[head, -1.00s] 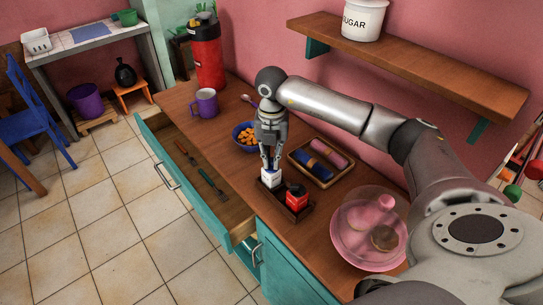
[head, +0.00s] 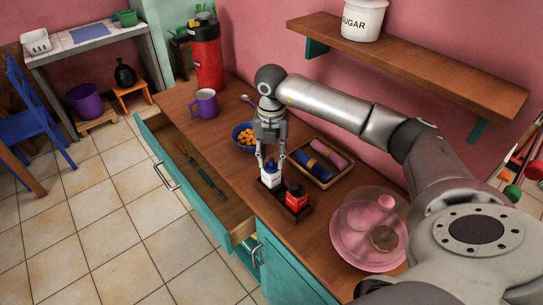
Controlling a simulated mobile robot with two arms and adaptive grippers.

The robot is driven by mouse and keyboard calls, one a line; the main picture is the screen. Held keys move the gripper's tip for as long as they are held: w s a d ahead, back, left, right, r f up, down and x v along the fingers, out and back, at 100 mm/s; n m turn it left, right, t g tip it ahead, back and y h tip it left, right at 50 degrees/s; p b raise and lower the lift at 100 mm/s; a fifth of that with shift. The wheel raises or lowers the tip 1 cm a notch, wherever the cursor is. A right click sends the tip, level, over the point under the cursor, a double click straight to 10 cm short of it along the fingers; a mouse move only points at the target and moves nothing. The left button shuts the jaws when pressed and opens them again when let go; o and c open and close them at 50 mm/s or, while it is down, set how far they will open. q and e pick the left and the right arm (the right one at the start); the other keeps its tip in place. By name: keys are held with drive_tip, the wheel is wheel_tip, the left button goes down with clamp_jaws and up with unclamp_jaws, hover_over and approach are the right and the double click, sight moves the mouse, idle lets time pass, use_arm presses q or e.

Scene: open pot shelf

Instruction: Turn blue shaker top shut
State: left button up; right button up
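A white shaker with a blue top (head: 268,177) stands in the left part of a small dark tray (head: 299,213) on the wooden counter. A red shaker (head: 296,197) stands to its right in the same tray. My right gripper (head: 270,163) points straight down over the white shaker. Its two fingers are spread, one on each side of the blue top, with a gap visible between them. I cannot tell whether the fingertips touch the top. My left gripper is out of view.
A basket with rolled napkins (head: 318,163) lies right behind the tray, and a blue bowl of orange food (head: 246,137) stands behind left. A pink glass dish (head: 369,236) is at the right. The open drawer (head: 205,193) holds utensils. A purple mug (head: 205,104) stands farther back.

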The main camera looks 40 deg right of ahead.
sight(271, 160)
wheel_tip(271, 160, up, 11)
drive_tip(key=shift+r, duration=0.2)
idle(0.6)
